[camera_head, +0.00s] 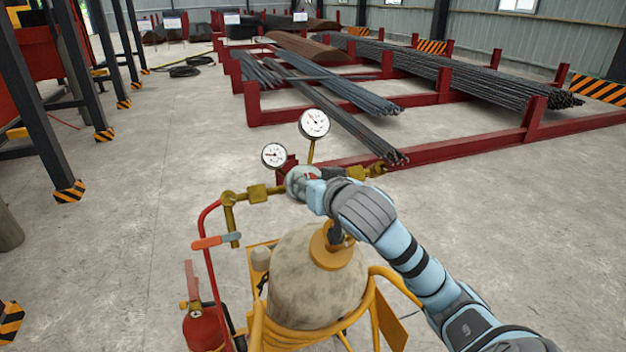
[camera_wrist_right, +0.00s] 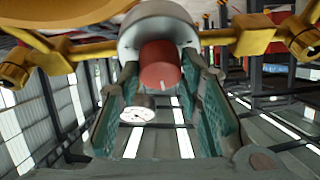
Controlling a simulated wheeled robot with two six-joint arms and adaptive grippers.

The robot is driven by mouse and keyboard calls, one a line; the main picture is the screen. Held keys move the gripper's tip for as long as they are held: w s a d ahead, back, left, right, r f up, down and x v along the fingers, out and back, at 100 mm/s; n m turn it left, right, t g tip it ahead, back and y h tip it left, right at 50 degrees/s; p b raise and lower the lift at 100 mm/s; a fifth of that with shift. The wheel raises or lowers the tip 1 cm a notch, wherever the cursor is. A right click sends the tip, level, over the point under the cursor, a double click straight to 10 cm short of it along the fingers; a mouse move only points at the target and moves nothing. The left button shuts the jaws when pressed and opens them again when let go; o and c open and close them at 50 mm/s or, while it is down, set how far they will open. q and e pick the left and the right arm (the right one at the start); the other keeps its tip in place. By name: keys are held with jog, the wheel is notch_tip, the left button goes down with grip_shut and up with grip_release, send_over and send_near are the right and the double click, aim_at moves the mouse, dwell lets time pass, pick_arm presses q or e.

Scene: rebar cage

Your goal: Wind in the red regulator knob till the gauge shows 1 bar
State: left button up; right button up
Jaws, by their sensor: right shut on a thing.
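The red regulator knob (camera_wrist_right: 160,66) sticks out of the round grey regulator body (camera_wrist_right: 157,28) in the right wrist view. My right gripper (camera_wrist_right: 163,95) has one finger on each side of the knob and is shut on it. In the head view the hand hides most of the knob, beside the regulator body (camera_head: 297,182). The larger gauge (camera_head: 314,123) stands above the regulator; its dark needle points to the upper left. The smaller gauge (camera_head: 274,155) is to its left, its needle pointing left. The scale numbers are too small to read. My left gripper is out of view.
Brass pipework (camera_head: 258,193) runs to both sides of the regulator. A red extinguisher (camera_head: 203,328) is at left.

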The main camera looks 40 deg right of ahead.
jog(key=shift+m, duration=0.7)
jog(key=shift+r+h, duration=0.1)
jog(key=shift+h, duration=0.2)
jog(key=o, duration=1.1)
jog(key=shift+w, duration=0.15)
jog(key=shift+o, duration=0.3)
jog(key=shift+w, duration=0.15)
notch_tip(320, 180, up, 10)
jog(key=shift+c, duration=0.2)
